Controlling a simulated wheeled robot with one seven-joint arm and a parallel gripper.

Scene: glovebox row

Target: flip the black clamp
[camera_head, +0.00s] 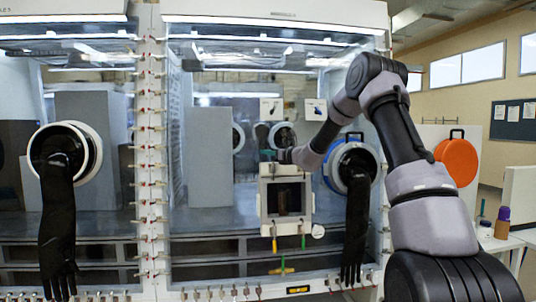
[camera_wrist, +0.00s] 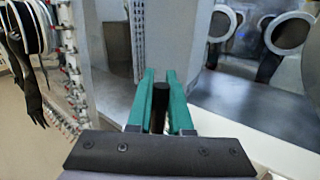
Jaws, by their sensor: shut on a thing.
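My gripper (camera_wrist: 160,75) has two teal fingers pointing away from the wrist camera. They are shut on a dark, rod-like piece, the black clamp (camera_wrist: 160,97), whose rounded top shows between them. Its lower part is hidden by the gripper body. In the head view my gripper (camera_head: 268,156) is small, beside the top of a white box with a dark window (camera_head: 263,200), in front of the glovebox glass. The clamp cannot be made out there.
A white post (camera_head: 150,130) with several red-tipped fittings stands left of the box. Black gloves hang from the left port (camera_head: 57,230) and the right port (camera_head: 355,230). An orange round cover (camera_head: 457,162) and a side table with bottles (camera_head: 502,222) are at the right.

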